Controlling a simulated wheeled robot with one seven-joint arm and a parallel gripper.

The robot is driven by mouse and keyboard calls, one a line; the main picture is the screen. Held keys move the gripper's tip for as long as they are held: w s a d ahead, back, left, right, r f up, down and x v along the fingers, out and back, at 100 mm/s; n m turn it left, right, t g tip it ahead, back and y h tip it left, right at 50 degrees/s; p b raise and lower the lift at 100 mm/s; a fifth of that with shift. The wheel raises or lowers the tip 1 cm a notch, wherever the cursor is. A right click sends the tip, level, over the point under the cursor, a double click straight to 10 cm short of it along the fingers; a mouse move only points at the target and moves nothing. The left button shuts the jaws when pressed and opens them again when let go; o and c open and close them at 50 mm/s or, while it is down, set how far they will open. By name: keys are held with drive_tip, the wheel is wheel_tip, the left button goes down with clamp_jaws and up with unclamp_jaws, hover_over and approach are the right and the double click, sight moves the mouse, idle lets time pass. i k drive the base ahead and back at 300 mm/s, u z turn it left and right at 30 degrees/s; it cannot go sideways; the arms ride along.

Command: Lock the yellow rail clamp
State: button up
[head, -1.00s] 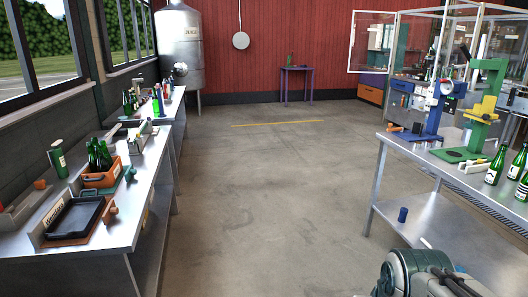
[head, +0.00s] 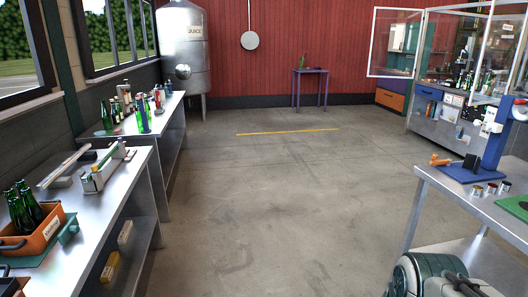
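I cannot make out a yellow rail clamp for certain in the head view.
An orange crate (head: 38,236) of green bottles stands on the left bench (head: 135,185). A blue stand (head: 490,150) is on the right bench (head: 440,182). Open concrete floor (head: 270,190) lies between them, up to a small purple table (head: 309,74).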

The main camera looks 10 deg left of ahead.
sight(95, 169)
drive_tip(key=u, duration=0.2)
drive_tip(key=i, duration=1.6)
drive_tip(key=u, duration=1.1)
drive_tip(key=i, duration=1.5)
drive_tip(key=u, duration=1.1)
drive_tip(key=i, duration=0.65)
drive_tip(key=u, duration=0.2)
